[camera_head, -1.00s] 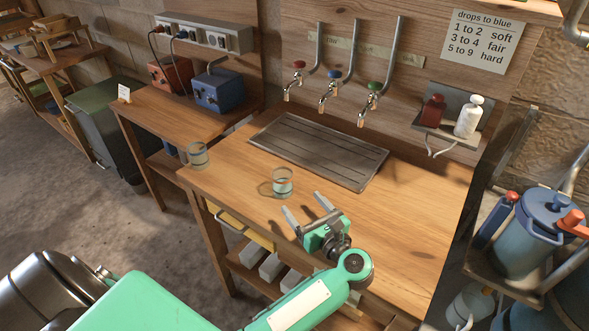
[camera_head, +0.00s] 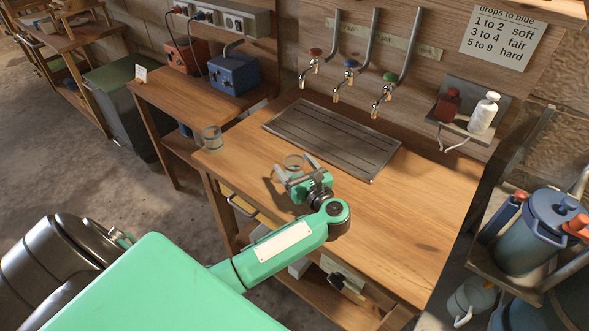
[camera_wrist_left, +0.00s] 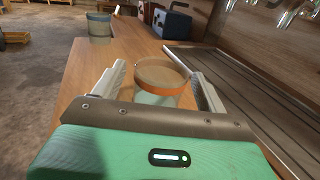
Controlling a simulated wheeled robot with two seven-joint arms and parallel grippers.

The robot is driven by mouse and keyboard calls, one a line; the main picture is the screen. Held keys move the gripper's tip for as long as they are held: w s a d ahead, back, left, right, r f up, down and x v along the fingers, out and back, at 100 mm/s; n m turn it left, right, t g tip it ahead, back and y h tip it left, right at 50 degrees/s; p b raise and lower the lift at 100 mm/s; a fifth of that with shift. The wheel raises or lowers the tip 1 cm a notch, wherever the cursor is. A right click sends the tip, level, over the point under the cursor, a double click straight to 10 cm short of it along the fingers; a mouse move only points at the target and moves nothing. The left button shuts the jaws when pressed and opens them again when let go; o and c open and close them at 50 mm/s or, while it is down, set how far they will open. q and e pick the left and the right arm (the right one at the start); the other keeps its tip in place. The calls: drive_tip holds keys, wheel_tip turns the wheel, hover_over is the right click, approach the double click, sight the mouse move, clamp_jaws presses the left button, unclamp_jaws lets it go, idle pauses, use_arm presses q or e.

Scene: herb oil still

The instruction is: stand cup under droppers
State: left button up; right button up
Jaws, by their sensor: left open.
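A clear glass cup (camera_head: 293,162) stands on the wooden bench, in front of the drip tray. In the left wrist view the cup (camera_wrist_left: 161,77) is between the two fingers, with its round rim facing up and its lower part hidden by my gripper. My left gripper (camera_head: 296,169) is open around the cup; I cannot tell whether the fingers touch it. A second glass cup (camera_head: 211,138) stands at the bench's left end. Three droppers with red (camera_head: 316,52), blue (camera_head: 350,63) and green (camera_head: 390,76) knobs hang above the metal drip tray (camera_head: 333,138). My right gripper is not in view.
A shelf holds a dark red bottle (camera_head: 447,105) and a white bottle (camera_head: 484,113) right of the droppers. A blue box (camera_head: 234,73) and an orange box (camera_head: 186,62) stand on the left table. The drip tray is bare, and the right bench is clear.

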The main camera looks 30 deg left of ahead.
use_arm(q)
drive_tip(key=x, duration=0.2)
drive_tip(key=shift+w+a, duration=0.15)
drive_tip(key=shift+a, duration=0.2)
drive_tip(key=c, duration=1.2)
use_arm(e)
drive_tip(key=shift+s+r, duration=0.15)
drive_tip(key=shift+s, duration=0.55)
use_arm(q)
drive_tip(key=shift+r, duration=0.15)
